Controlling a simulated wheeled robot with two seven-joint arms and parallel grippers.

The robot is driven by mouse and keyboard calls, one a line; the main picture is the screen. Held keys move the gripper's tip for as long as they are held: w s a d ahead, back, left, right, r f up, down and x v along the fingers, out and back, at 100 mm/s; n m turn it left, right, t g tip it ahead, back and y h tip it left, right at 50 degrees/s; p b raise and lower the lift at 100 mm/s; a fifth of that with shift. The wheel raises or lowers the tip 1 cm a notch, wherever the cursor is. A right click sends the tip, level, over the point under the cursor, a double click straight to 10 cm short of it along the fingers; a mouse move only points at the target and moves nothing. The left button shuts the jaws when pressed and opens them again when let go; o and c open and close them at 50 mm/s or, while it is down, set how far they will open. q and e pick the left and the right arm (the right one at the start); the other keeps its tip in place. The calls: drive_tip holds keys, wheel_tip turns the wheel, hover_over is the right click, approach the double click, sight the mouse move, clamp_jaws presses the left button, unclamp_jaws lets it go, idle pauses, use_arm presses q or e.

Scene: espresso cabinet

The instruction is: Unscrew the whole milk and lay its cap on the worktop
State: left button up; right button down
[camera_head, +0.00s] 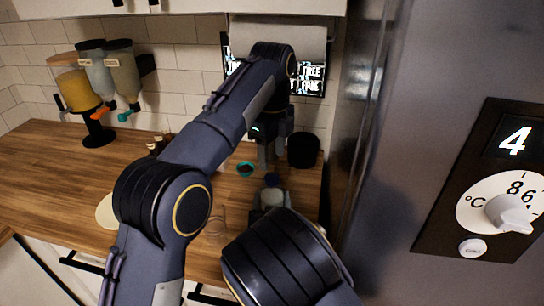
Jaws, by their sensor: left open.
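My left gripper (270,157) points down over the right end of the worktop (60,165), its grey fingers parted with nothing seen between them. Just in front of and below it is a small bottle-like thing with a pale round top (271,197), possibly the whole milk. Its label is not readable and its lower part is hidden. I cannot tell whether its cap is on. My right arm crosses the bottom middle and hides what lies behind it. Greyish parts flank the pale top, and I cannot make out whether they are my right gripper's fingers.
A black canister (303,150) stands right of the left gripper, and a teal-rimmed cup (245,169) to its left. A clear glass (216,226) is near the front edge. Dispensers (78,88) stand at the back left. The fridge (400,130) bounds the right. The left worktop is mostly clear.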

sight(272, 176)
use_arm(q)
wheel_tip(272, 176, down, 7)
idle(0.4)
drive_tip(key=c, duration=0.9)
drive_tip(key=n, duration=0.7)
drive_tip(key=shift+c, duration=0.3)
drive_tip(key=n, duration=0.7)
drive_tip(key=shift+r, duration=0.1)
drive_tip(key=o, duration=1.1)
